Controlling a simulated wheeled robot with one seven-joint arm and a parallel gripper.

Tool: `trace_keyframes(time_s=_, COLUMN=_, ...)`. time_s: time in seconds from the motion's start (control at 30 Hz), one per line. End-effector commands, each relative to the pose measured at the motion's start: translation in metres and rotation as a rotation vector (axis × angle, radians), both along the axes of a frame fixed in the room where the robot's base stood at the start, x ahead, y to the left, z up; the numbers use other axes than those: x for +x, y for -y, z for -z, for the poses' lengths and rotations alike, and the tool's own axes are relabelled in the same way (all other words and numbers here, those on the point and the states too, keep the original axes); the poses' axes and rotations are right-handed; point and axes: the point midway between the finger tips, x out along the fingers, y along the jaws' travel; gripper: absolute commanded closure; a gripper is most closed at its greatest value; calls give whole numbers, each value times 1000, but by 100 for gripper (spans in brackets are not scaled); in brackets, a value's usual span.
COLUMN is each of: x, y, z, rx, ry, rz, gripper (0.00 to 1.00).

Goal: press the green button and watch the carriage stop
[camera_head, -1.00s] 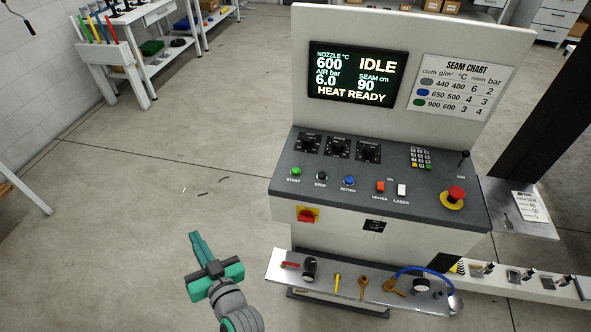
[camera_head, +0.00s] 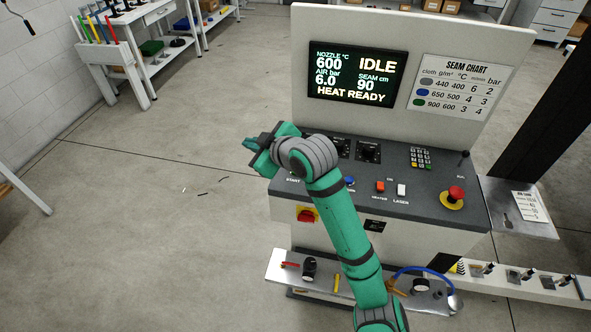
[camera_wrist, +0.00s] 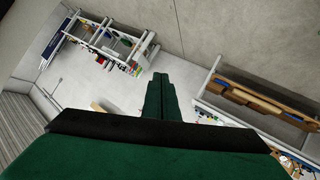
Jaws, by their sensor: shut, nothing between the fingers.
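The control console (camera_head: 430,185) stands in front of me in the head view. My arm reaches up across its left half and hides the green START button; only part of the START label shows below the wrist. My gripper (camera_head: 252,145) is at the console's upper left edge, pointing left and away from the panel. Its shut fingers (camera_wrist: 159,97) show in the wrist view with nothing between them. The screen (camera_head: 356,75) reads IDLE and HEAT READY. I cannot make out the carriage in either view.
The blue RETURN button (camera_head: 349,182), orange HEATER button (camera_head: 380,187), white LASER switch (camera_head: 402,190) and red emergency stop (camera_head: 456,194) sit to the right of my arm. A tool shelf (camera_head: 275,268) juts out below.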

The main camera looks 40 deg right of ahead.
Motion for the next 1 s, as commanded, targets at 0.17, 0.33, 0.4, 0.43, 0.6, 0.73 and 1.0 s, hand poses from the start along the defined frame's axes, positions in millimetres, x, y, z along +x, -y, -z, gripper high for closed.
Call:
trace_keyframes(time_s=0.17, x=-32, y=59, z=-10, rx=-152, ry=-152, rz=15, gripper=100)
trace_keyframes(time_s=0.33, x=-56, y=91, z=-14, rx=-230, ry=-256, rz=26, gripper=100)
trace_keyframes(time_s=0.4, x=-62, y=98, z=-14, rx=-246, ry=-280, rz=28, gripper=100)
trace_keyframes(time_s=0.43, x=-64, y=100, z=-14, rx=-251, ry=-287, rz=29, gripper=100)
trace_keyframes(time_s=0.6, x=-67, y=103, z=-14, rx=-258, ry=-302, rz=30, gripper=100)
trace_keyframes(time_s=0.73, x=-67, y=103, z=-14, rx=-257, ry=-299, rz=30, gripper=100)
trace_keyframes(time_s=1.0, x=-67, y=102, z=-7, rx=-255, ry=-298, rz=29, gripper=100)
